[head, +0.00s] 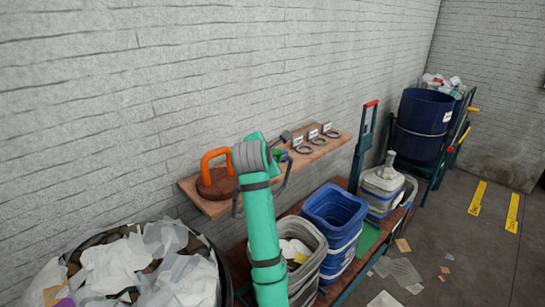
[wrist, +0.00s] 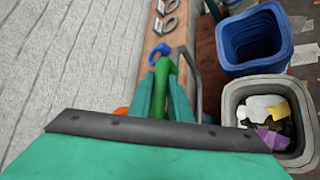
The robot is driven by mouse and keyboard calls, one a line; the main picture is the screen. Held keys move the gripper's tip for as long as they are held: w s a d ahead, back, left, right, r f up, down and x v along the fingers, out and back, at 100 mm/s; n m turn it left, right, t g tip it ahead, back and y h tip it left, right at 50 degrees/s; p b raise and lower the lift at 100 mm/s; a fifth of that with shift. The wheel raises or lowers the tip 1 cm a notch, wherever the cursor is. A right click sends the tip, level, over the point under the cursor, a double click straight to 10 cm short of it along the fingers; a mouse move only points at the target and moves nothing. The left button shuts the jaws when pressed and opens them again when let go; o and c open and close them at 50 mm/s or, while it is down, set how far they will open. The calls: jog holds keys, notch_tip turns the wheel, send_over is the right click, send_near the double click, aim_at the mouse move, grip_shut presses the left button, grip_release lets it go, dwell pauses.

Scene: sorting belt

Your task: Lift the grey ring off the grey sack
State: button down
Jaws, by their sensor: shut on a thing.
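The grey sack (head: 304,236) stands open on the low bench, with paper scraps inside. It shows at the right in the wrist view (wrist: 239,98), with a thick grey rim around its mouth. I cannot tell whether that rim is the separate grey ring. Several small dark grey rings (head: 304,149) lie on the wall shelf by white labels. My gripper (wrist: 161,78) is over the shelf, shut on a green piece (wrist: 161,95) with a blue end (wrist: 159,49). It is apart from the sack, up and left of it in the wrist view.
A blue sack (head: 334,207) stands beside the grey one. An orange handle (head: 206,158) on a brown round base stands on the shelf (head: 209,206). A full litter bin is front left. A smaller grey container (head: 382,190) and blue barrel (head: 424,118) stand farther right.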

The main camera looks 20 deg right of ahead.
jog(key=shift+a+f, duration=0.1)
jog(key=shift+f, duration=0.1)
jog(key=c, duration=1.6)
grip_release()
jog(key=shift+c, duration=0.2)
jog(key=shift+f, duration=0.15)
jog(key=shift+a+f, duration=0.1)
jog(key=shift+f, duration=0.05)
jog(key=r+v, duration=0.1)
jog(key=v, duration=1)
jog(key=shift+d, duration=0.3)
